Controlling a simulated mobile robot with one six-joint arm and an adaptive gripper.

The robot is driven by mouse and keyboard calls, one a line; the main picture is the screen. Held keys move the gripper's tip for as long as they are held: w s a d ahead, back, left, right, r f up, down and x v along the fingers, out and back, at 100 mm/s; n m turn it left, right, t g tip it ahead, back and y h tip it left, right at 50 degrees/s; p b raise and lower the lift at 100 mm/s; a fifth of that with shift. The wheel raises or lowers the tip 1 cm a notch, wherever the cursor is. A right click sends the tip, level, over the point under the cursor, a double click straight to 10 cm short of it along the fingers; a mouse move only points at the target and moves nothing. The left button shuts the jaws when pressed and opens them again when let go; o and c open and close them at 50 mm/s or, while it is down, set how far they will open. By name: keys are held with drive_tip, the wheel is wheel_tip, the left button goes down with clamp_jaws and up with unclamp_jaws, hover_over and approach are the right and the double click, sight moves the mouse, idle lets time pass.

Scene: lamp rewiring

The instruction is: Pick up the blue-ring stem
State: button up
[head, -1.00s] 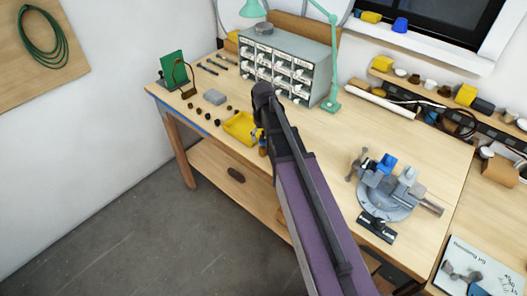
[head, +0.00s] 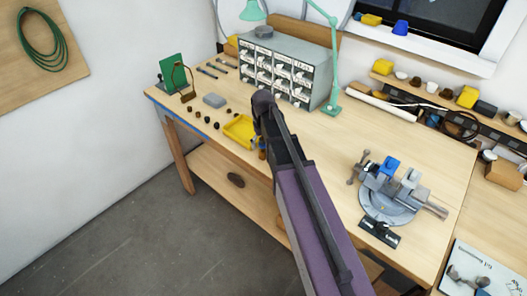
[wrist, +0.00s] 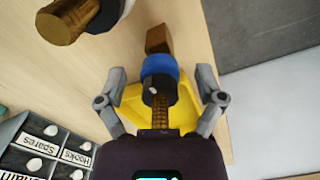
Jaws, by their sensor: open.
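The blue-ring stem shows in the wrist view as a blue ring (wrist: 158,66) with a threaded brass rod (wrist: 160,108) below it and a brown block-like end above it. My gripper (wrist: 162,78) is open, with one finger on each side of the blue ring and a visible gap on both sides. The yellow tray (wrist: 133,103) shows behind the stem; I cannot tell whether the stem touches it. In the head view the yellow tray (head: 239,130) lies near the bench's front edge, and my arm hides most of the gripper and stem.
Another brass piece (wrist: 68,20) lies close by in the wrist view. The drawer cabinet (head: 288,68) stands behind my arm. A grey vise (head: 390,195) stands to the right. Small dark parts (head: 206,119) lie left of the tray. The bench between cabinet and vise is mostly clear.

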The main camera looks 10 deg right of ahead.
clamp_jaws()
drive_tip(key=shift+r, duration=0.1)
wheel_tip(320, 180, up, 10)
drive_tip(key=p, duration=1)
idle(0.3)
drive_tip(key=shift+f, duration=0.2)
idle(0.5)
